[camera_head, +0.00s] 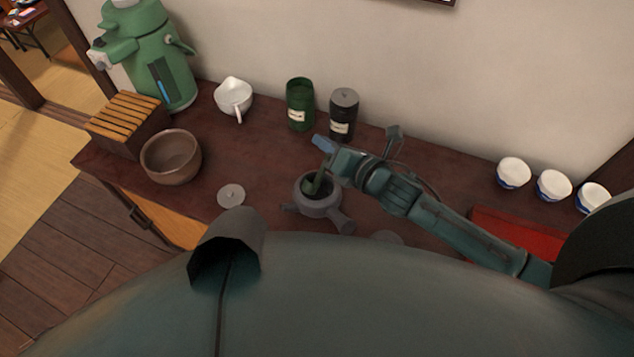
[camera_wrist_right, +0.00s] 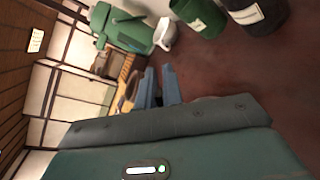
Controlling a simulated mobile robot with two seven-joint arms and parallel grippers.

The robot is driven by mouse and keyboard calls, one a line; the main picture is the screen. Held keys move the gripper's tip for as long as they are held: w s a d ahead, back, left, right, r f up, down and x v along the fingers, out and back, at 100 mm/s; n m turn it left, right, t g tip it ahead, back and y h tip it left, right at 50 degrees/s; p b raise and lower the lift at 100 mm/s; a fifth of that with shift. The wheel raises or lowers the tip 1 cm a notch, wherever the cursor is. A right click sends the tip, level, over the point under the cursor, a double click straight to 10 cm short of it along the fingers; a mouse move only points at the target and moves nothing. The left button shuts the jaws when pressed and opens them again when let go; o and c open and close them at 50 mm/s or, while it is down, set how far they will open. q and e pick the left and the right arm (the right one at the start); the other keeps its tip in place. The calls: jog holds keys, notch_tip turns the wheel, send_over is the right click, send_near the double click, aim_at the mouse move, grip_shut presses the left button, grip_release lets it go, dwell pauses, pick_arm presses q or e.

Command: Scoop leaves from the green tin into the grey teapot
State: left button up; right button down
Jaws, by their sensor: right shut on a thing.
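The green tin (camera_head: 300,108) stands open-topped near the wall. It also shows in the right wrist view (camera_wrist_right: 198,17). The grey teapot (camera_head: 325,208) stands on the dark wooden top, nearer me, with its mouth open. My right gripper (camera_head: 324,152) is above the teapot's far rim, on the teapot side of the green tin. It is shut on a slim dark green thing that looks like a scoop (camera_head: 319,180), which slants down into the teapot's mouth. Whether leaves are on it cannot be seen. In the right wrist view the blue fingers (camera_wrist_right: 160,88) show. My left gripper is out of view.
A dark tin with a grey lid (camera_head: 343,116) stands right of the green tin. A grey lid (camera_head: 231,195) lies left of the teapot. A brown bowl (camera_head: 171,158), white pitcher (camera_head: 233,97) and green flask (camera_head: 160,65) are left; white cups (camera_head: 553,186) are right.

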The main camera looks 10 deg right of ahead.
jog(key=shift+w+d+f, duration=0.15)
jog(key=shift+d+f, duration=0.05)
jog(key=shift+f, duration=0.05)
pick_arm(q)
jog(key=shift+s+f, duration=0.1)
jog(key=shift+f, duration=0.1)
pick_arm(e)
jog(key=shift+w+d+f+m+g, duration=0.2)
jog(key=shift+f+m+g, duration=0.1)
jog(key=shift+m, duration=0.3)
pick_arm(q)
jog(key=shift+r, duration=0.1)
pick_arm(e)
jog(key=shift+w+d+f+m+g+y, duration=0.2)
jog(key=shift+d+m+g+y, duration=0.1)
jog(key=shift+m, duration=0.1)
pick_arm(q)
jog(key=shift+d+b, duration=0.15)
jog(key=shift+b, duration=0.3)
pick_arm(e)
jog(key=shift+w+d+f+m, duration=0.1)
jog(key=shift+w+f+m, duration=0.05)
jog(key=shift+f+m, duration=0.2)
pick_arm(q)
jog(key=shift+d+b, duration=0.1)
jog(key=shift+b, duration=0.25)
pick_arm(e)
jog(key=shift+w+d+f+m+y, duration=0.15)
jog(key=shift+f+m+y, duration=0.1)
jog(key=shift+m+y, duration=0.1)
